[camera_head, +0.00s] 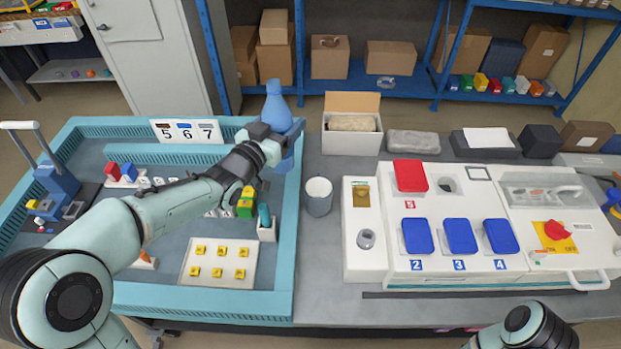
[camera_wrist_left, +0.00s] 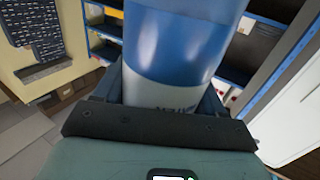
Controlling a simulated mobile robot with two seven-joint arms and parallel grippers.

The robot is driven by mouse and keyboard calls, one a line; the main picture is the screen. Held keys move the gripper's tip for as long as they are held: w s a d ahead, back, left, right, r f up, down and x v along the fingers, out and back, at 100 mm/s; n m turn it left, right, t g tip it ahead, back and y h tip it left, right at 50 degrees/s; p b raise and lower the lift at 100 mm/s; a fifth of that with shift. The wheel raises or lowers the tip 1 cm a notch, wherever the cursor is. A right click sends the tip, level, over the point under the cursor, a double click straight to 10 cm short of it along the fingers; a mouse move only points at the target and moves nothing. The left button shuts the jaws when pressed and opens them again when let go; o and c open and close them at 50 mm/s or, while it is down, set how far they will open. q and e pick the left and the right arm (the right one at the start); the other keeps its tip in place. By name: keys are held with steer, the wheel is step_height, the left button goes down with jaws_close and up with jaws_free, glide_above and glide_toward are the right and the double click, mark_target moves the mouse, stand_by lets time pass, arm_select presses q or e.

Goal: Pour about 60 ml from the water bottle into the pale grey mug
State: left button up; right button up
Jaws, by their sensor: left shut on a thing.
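The blue water bottle (camera_head: 276,108) is upright in the grasp of my left gripper (camera_head: 270,140), above the right rim of the turquoise tray in the head view. The gripper is shut on the bottle's body; in the left wrist view the bottle (camera_wrist_left: 182,50) stands between the fingers, with part of a printed label showing. The pale grey mug (camera_head: 319,197) stands upright on the grey bench, to the right of the tray and nearer to me than the bottle. The bottle is apart from the mug. My right gripper is out of view; only a piece of that arm shows at bottom right.
The turquoise tray (camera_head: 284,255) holds small parts and a plate with yellow pieces (camera_head: 217,262). A white panel with blue and red covers (camera_head: 440,270) stands right of the mug. An open cardboard box (camera_head: 352,103) stands behind the mug. Bare bench lies in front of the mug.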

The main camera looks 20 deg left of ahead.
arm_select(q)
steer(key=shift+w+a+f+h, duration=0.3)
steer(key=shift+a+f, duration=0.2)
steer(key=shift+f, duration=0.1)
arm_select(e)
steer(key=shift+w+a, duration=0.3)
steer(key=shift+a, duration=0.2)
arm_select(q)
steer(key=shift+s, duration=0.1)
